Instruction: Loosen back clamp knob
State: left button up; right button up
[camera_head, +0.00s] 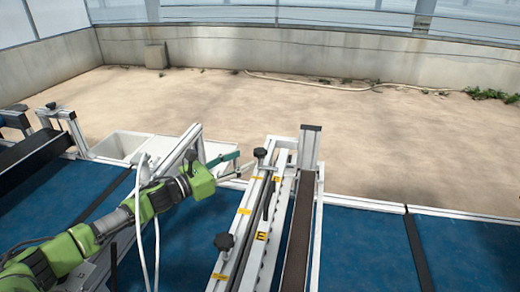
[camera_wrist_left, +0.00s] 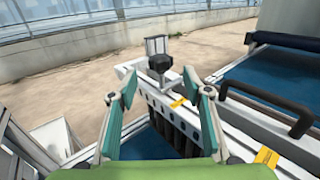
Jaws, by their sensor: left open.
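The back clamp knob (camera_head: 260,153) is black and sits at the far end of the rail assembly. It also shows in the left wrist view (camera_wrist_left: 160,63), ahead of the fingers and between them in the picture. My left gripper (camera_head: 238,163) reaches in from the left and is just left of this knob. In the left wrist view my left gripper (camera_wrist_left: 160,94) has its teal fingers spread wide, with nothing between them. A second black knob (camera_head: 224,242) sits at the near end of the same rail. My right gripper is not in view.
A black bar handle (camera_wrist_left: 268,108) runs along the rail beside the knob. A white basin (camera_head: 118,146) lies behind my left arm. Blue table panels (camera_head: 368,245) are clear on the right. A dark belt conveyor (camera_head: 30,150) stands at far left.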

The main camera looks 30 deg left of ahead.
aim_at(255, 153)
pick_arm(q)
jog(key=p+x, duration=0.2)
jog(key=x, duration=0.5)
jog(key=shift+r+p, duration=0.15)
jog(key=shift+p, duration=0.25)
jog(key=shift+w+d, duration=0.25)
jog(key=shift+w, duration=0.3)
jog(key=c, duration=1.1)
